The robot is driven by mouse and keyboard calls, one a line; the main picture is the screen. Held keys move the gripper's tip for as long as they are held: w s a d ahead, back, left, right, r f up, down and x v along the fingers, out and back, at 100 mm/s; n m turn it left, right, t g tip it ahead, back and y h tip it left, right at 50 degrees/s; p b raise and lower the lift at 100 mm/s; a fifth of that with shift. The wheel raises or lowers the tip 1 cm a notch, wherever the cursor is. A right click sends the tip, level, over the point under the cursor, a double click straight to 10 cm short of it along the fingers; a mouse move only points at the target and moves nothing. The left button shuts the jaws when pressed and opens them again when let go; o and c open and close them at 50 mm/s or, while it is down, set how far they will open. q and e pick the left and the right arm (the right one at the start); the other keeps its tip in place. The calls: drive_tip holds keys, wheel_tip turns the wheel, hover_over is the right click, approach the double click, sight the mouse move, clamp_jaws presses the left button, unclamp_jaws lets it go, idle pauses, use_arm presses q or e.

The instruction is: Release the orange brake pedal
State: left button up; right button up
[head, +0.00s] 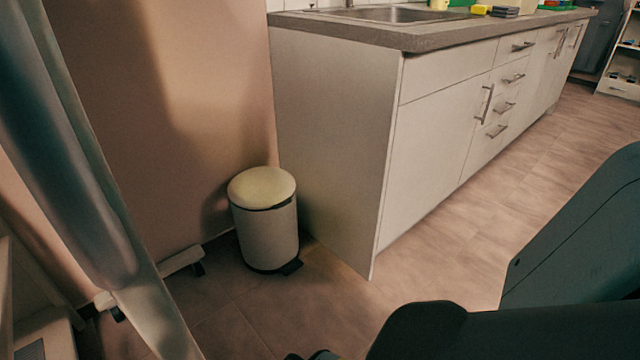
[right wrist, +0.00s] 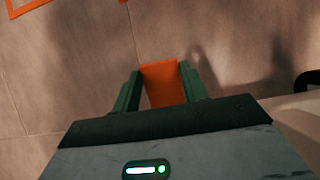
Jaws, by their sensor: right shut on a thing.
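The orange brake pedal (right wrist: 162,82) shows in the right wrist view as a flat orange piece between the two green fingers of my right gripper (right wrist: 161,88). The right gripper is shut on it, with one finger on each side. The pedal's lower end is hidden by the gripper body. The pedal cannot be seen in the head view. My left gripper is in neither view.
A white bin (head: 266,225) stands on the tiled floor beside a white kitchen cabinet (head: 335,130). Grey and white equipment (head: 75,150) fills the left side. Orange outlines (right wrist: 28,7) lie at the wrist view's top. Floor right of the cabinet (head: 490,215) is clear.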

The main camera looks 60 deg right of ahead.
drive_tip(key=shift+s+a, duration=0.1)
drive_tip(key=o, duration=1.4)
drive_tip(key=shift+f, duration=0.1)
drive_tip(key=p+v, duration=0.3)
drive_tip(key=v, duration=0.4)
drive_tip(key=shift+w+r, duration=0.3)
drive_tip(key=shift+r, duration=0.05)
